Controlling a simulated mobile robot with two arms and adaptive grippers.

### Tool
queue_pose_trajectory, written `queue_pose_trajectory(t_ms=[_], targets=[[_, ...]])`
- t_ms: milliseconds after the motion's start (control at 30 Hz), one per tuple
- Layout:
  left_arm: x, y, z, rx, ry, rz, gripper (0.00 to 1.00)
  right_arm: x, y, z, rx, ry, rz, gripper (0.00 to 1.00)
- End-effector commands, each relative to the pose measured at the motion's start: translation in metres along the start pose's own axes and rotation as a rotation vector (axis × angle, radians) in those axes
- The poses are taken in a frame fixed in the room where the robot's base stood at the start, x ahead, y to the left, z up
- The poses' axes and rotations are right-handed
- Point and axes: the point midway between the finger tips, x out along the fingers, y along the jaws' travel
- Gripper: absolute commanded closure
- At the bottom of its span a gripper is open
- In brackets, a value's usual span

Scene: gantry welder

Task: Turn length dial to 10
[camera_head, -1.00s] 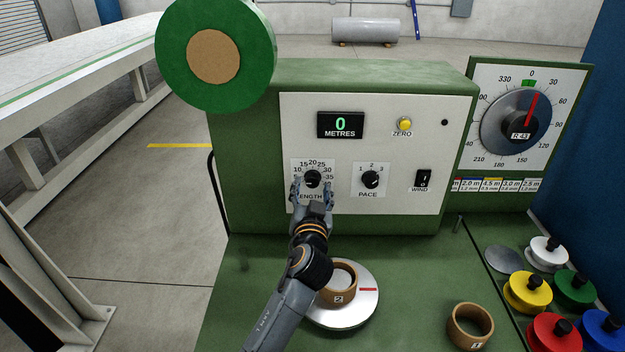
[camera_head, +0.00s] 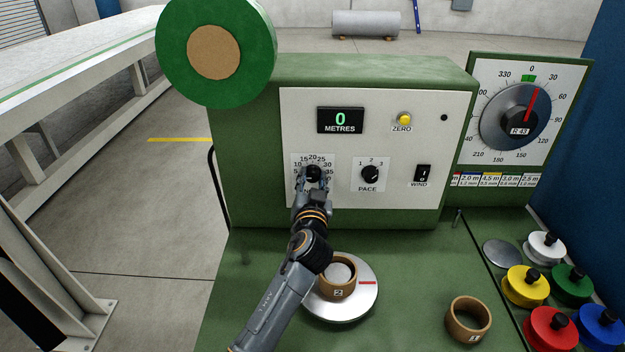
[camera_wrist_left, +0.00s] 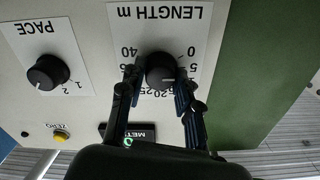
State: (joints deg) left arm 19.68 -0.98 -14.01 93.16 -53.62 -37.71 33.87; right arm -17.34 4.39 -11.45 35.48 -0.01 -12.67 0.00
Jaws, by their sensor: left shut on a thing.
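The length dial (camera_head: 313,173) is a black round knob on the white panel (camera_head: 386,107), under an arc of numbers. My left gripper (camera_head: 313,181) is at the dial, with one finger on each side, shut on it. In the left wrist view the picture is upside down: the dial (camera_wrist_left: 160,68) sits between the fingers (camera_wrist_left: 159,84). Its white mark points down and slightly right there, towards the 15 to 20 side; the exact value cannot be read. The fingers hide some numbers. My right gripper is not in view.
The pace dial (camera_head: 370,174), wind switch (camera_head: 422,175) and yellow zero button (camera_head: 404,118) sit to the right. The display (camera_head: 340,120) reads 0 metres. Ring 2 (camera_head: 338,278) stands on a metal disc (camera_head: 358,307) below my arm. Several coloured spools stand at the right.

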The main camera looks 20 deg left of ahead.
Motion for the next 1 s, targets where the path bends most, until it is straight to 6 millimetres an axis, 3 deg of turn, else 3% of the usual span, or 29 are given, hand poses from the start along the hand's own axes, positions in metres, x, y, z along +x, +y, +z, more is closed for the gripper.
queue_pose_trajectory(t_ms=[1000], targets=[[0.0,0.0003,0.001,0.501,-0.002,0.0,0.99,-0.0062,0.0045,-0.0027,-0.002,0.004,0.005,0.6]])
